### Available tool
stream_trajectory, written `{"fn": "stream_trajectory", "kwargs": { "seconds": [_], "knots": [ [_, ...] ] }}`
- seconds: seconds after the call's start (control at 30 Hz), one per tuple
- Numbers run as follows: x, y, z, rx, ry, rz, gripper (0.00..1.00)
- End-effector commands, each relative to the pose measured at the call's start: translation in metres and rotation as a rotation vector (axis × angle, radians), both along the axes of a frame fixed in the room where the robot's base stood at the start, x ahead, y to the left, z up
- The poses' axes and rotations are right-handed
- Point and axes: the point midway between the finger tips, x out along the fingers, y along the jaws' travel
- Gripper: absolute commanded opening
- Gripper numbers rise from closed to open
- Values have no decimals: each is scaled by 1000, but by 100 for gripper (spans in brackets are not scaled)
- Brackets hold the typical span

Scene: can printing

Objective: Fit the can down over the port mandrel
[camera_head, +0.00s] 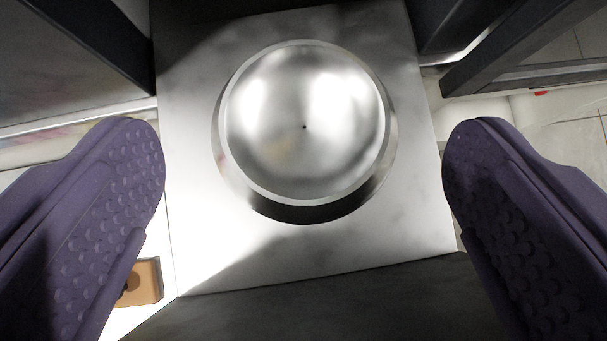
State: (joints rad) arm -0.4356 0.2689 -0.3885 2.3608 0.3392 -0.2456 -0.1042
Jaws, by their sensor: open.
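A shiny silver round body (304,125) stands end-on in the middle of the view, between my fingers. Its end has a pale rim, a smooth curved face and a small dark dot at the centre. I cannot tell whether this is the bare mandrel or the can's closed end over it. No second can or mandrel shows. My gripper (303,160) is open, with a purple, studded finger on each side. Both fingers are clear of the round body in the picture, with a wide gap on each side. Nothing is held between them.
A square grey metal plate (210,255) lies behind the round body. Dark frame parts (95,40) stand at the upper left and more dark bars (520,60) at the upper right. A small orange-brown block (146,281) shows beside the left finger. Pale floor tiles show at right.

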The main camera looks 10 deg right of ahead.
Motion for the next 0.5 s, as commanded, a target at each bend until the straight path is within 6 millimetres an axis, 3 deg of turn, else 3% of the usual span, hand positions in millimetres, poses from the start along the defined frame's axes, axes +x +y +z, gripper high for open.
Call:
{"fn": "stream_trajectory", "kwargs": {
  "seconds": [0.03,0.2,0.5],
  "knots": [
    [-7,2,12,1,-1,3,93],
    [-24,5,29,0,-2,2,93],
    [-29,4,30,0,0,0,93]
  ]
}}
